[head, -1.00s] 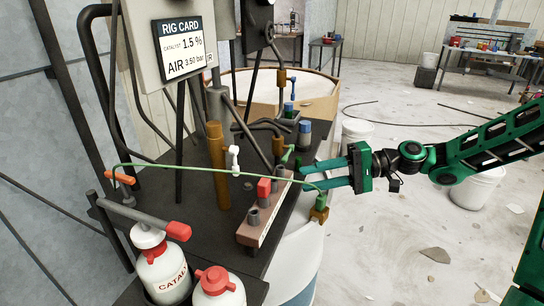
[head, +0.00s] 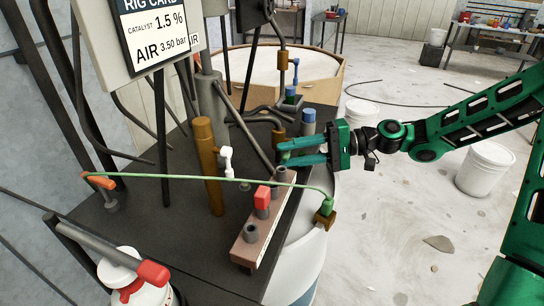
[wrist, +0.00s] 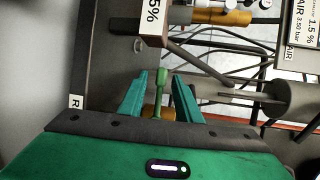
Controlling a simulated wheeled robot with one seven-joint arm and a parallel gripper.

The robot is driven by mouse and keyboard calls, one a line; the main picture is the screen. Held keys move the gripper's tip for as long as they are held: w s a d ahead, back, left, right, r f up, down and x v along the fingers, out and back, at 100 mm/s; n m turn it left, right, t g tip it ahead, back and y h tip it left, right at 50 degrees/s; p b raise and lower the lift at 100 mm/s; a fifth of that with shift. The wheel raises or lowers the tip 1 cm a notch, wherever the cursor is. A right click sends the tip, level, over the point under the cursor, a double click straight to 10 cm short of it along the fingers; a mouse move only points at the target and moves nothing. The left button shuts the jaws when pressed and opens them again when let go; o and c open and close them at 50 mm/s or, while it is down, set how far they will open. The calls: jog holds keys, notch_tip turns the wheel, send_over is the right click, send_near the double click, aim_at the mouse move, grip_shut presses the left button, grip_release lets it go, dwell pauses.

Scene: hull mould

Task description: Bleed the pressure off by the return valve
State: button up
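The return valve shows in the wrist view as a green lever (wrist: 160,92) on a brass body (wrist: 158,113), near a plate marked R (wrist: 76,101). My gripper (wrist: 156,84) is open, with one finger on each side of the lever and a gap visible on both sides. In the head view my gripper (head: 284,153) reaches in from the right over the bench edge, and its fingers largely hide the valve. The rig card (head: 158,30) reads catalyst 1.5 % and air 3.50 bar.
A thin green hose (head: 200,177) runs across the bench in front of my gripper to a brass fitting (head: 325,216). A brown block with a red cap (head: 262,198), a brass column (head: 208,165) and a white-handled valve (head: 226,160) stand nearby. The floor right is mostly open.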

jog(key=shift+s+a+f, duration=0.1)
jog(key=shift+a+f, duration=0.15)
jog(key=shift+a, duration=1)
jog(key=shift+s+a+f, duration=0.1)
jog(key=shift+a+f, duration=0.1)
jog(key=shift+a, duration=1.05)
grip_shut()
